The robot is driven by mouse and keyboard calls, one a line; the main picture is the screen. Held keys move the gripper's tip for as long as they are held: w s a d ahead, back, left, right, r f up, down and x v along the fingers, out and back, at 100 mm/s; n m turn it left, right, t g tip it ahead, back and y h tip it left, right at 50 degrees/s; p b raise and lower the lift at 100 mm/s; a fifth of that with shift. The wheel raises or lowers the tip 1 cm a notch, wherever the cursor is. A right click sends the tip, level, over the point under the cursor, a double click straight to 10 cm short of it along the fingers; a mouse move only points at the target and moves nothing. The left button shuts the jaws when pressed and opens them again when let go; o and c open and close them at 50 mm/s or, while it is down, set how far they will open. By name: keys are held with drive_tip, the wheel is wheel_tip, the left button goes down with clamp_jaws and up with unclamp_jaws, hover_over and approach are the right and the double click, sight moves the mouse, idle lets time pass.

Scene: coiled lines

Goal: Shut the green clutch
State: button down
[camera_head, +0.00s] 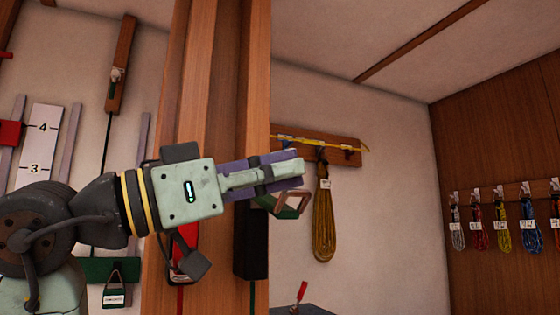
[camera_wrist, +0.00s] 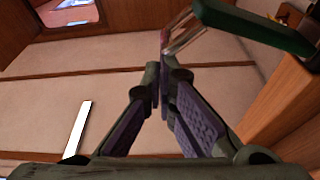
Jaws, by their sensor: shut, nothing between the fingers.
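The green clutch is on the wooden post, with a dark body (camera_head: 251,243) and a green line below it. Its green lever (camera_head: 288,211) sticks out to the right from the top of the body, raised away from it, with a pale loop-shaped end. In the wrist view the green lever (camera_wrist: 255,28) crosses the upper right, its loop end near my fingertips. My gripper (camera_head: 300,166) is shut and empty, just above the lever in the head view; it also shows in the wrist view (camera_wrist: 163,82). I cannot tell whether it touches the lever. My gripper partly hides the clutch's top.
A red clutch (camera_head: 185,240) sits left of the green one on the post (camera_head: 223,60), partly behind my gripper. A coiled yellow line (camera_head: 324,225) hangs from a wooden rail (camera_head: 345,153) at right. Several coils hang on the far right wall. A numbered white board (camera_head: 40,145) stands left.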

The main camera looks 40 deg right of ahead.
wheel_tip(320, 180, down, 10)
drive_tip(key=w+m+g+y+b, duration=0.2)
drive_tip(key=w+m+g, duration=0.1)
drive_tip(key=m, duration=0.7)
drive_tip(key=shift+d+m+b, duration=0.3)
drive_tip(key=shift+d+b, duration=0.05)
drive_tip(key=shift+s+r, duration=0.1)
drive_tip(key=shift+r, duration=0.05)
